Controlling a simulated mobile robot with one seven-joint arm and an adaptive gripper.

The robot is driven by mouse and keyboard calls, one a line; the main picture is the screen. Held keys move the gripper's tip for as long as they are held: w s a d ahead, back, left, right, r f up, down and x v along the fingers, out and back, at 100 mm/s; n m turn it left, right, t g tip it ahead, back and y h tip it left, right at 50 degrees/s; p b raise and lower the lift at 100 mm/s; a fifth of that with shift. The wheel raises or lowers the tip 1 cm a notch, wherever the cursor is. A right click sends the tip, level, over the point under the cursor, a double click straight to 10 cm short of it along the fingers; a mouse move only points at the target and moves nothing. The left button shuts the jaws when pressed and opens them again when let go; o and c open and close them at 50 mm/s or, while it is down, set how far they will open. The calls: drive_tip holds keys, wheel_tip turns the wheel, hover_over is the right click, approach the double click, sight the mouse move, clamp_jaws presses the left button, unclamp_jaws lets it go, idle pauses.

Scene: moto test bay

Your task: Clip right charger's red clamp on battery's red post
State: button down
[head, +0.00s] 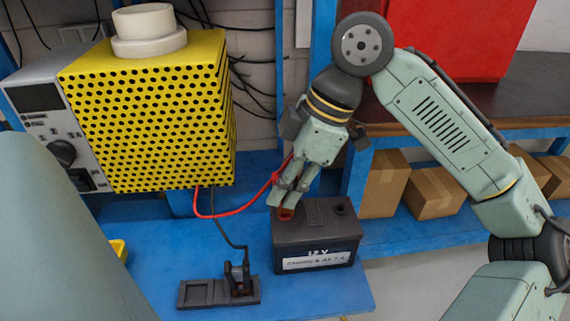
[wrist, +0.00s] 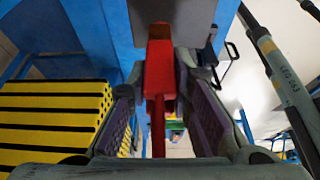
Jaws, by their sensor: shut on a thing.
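The dark battery (head: 315,237) stands upright on the blue surface, with a dark post (head: 341,208) at its top right. My gripper (head: 288,199) points down at the battery's top left corner. It is shut on the red clamp (wrist: 159,75), which lies lengthwise between the fingers in the wrist view. A dull red round piece (head: 286,213) shows at my fingertips, above the battery's top left. I cannot tell whether it is the red post or the clamp's end, nor whether clamp and post touch. A red cable (head: 232,214) loops from beneath the yellow perforated charger (head: 150,115) to my gripper.
A black clamp (head: 238,275) stands on a dark holder (head: 198,292) left of the battery, its black cable rising toward the charger. A white cylinder (head: 149,30) sits on the charger. Cardboard boxes (head: 385,183) stand at right.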

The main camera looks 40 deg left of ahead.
drive_tip(key=shift+f, duration=0.1)
drive_tip(key=c, duration=1.4)
unclamp_jaws()
drive_tip(key=shift+o, duration=0.2)
drive_tip(key=v, duration=1.2)
drive_tip(key=shift+s, duration=0.15)
